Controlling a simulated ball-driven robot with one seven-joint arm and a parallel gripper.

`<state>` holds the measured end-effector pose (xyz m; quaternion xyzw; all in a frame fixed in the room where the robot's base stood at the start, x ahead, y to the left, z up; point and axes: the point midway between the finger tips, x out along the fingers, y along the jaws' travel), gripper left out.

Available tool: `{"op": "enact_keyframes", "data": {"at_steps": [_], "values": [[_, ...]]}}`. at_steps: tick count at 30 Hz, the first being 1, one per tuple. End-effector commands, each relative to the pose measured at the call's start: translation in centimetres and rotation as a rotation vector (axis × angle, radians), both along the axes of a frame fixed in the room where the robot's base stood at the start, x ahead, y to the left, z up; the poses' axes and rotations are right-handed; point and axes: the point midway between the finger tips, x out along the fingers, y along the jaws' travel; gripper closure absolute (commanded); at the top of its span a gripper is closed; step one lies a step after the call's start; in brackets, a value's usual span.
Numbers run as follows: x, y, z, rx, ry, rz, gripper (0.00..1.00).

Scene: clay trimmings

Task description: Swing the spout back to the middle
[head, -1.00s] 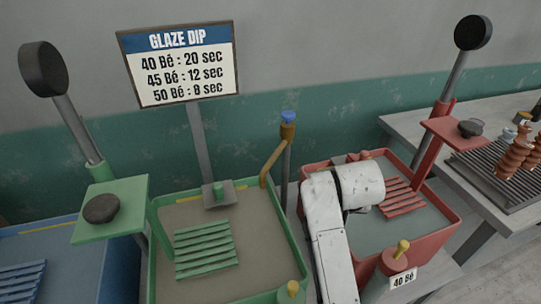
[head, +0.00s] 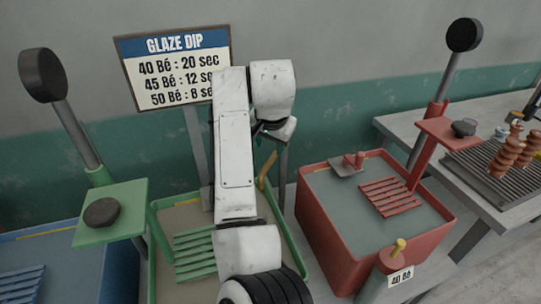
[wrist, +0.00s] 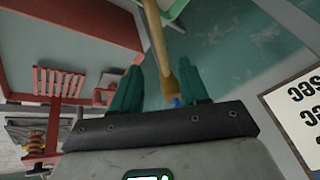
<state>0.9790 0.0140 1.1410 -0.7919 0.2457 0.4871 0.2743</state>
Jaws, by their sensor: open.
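The spout (head: 266,171) is a bent brass-coloured pipe. In the head view its lower end hangs at the back right corner of the green tub (head: 292,228); my arm hides its upper part. In the wrist view the spout (wrist: 155,45) runs between the two teal fingers of my gripper (wrist: 157,80), with its blue cap low between them. The fingers stand apart on either side of it, and I see no clear contact. In the head view my gripper's dark body (head: 278,130) is at the spout post, its fingertips hidden.
The red tub (head: 322,232) with a red rack (head: 388,197) stands to the right, a blue tub (head: 75,270) to the left. The glaze sign (head: 150,45) stands behind my arm. Lever posts with black discs (head: 44,75) rise on both sides. A grey table (head: 400,135) is far right.

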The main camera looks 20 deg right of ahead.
Motion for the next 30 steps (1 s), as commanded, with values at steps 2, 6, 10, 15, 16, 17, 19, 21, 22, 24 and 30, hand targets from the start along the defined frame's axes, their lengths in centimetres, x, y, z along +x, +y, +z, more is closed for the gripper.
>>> {"op": "enact_keyframes", "data": {"at_steps": [2,6,10,15,16,17,19,21,22,24,30], "values": [[0.5,-0.2,-1.3,-0.001,0.007,0.001,0.56],[1.6,-0.5,-3.6,0.0,0.004,0.0,0.56],[2.4,-0.8,-5.4,0.0,0.004,0.001,0.56],[3.0,-0.9,-6.8,0.0,0.002,0.001,0.56],[3.1,-1.0,-7.0,0.0,0.002,0.001,0.56],[3.1,-1.0,-7.1,0.001,0.001,0.0,0.56],[3.2,-1.0,-7.2,0.001,-0.001,0.0,0.56],[3.2,-1.0,-7.2,0.001,-0.001,0.0,0.56],[3.2,-1.0,-7.3,0.001,-0.001,0.0,0.56],[3.2,-1.0,-7.2,0.001,-0.001,0.0,0.56],[3.2,-1.0,-7.2,0.0,0.0,0.0,0.69]]}}
